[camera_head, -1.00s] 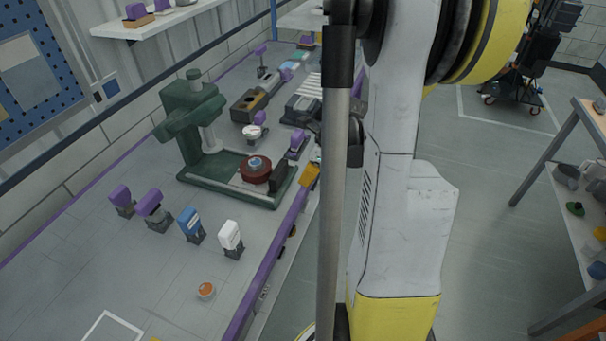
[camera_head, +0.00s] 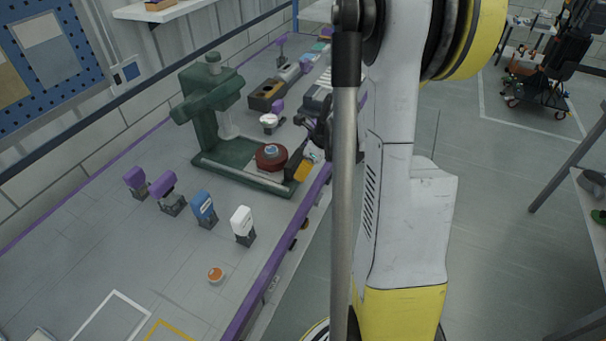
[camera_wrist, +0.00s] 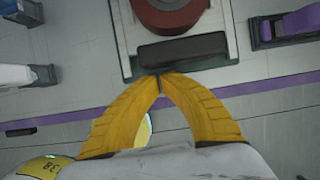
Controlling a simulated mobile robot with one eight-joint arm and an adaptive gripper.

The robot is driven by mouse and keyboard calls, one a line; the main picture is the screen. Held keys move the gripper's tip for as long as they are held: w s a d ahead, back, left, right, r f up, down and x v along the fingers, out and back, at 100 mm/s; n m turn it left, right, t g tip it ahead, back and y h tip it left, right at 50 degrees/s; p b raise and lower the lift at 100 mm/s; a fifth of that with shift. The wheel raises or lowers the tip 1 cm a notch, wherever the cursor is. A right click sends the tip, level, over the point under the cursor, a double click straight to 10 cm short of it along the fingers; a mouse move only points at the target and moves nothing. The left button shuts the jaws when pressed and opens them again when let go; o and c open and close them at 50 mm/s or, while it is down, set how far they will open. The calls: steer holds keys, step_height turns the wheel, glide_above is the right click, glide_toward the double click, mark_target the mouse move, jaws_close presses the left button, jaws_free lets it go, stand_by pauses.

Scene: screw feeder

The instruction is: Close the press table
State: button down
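The green press (camera_head: 213,110) stands on the bench, with its base extending toward the bench's front edge. A dark red round fixture (camera_head: 271,157) sits on the press table, clear of the press head. A black upright plate (camera_head: 293,164) is at the table's front end; it shows as a dark bar in the wrist view (camera_wrist: 182,51). My gripper (camera_wrist: 160,77) has yellow fingers with tips together and nothing visible between them. The tips are at the near edge of the black plate; I cannot tell whether they touch. In the head view, my arm partly hides the gripper.
Purple, blue and white-topped holders (camera_head: 204,208) stand left of the press's near side. An orange-topped round piece (camera_head: 216,274) lies nearer. A purple rail (camera_head: 276,262) runs along the bench front. More fixtures (camera_head: 267,95) stand behind the press.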

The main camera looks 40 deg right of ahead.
mark_target(267, 160)
steer(key=w+a, duration=0.2)
steer(key=w, duration=0.3)
steer(key=w+a, duration=0.2)
steer(key=w, duration=0.2)
steer(key=w+a, duration=0.2)
steer(key=w, duration=0.3)
steer(key=shift+w+b, duration=0.3)
steer(key=shift+s+d, duration=0.15)
steer(key=shift+s+d+f, duration=0.1)
steer(key=shift+s+d, duration=0.2)
steer(key=shift+s, duration=0.3)
steer(key=shift+s+d, duration=0.25)
steer(key=shift+s, duration=0.3)
steer(key=shift+s+d+r, duration=0.15)
steer(key=shift+s+r, duration=0.7)
steer(key=shift+s, duration=0.05)
steer(key=p+v, duration=0.3)
steer(key=v, duration=0.5)
steer(key=shift+r, duration=0.2)
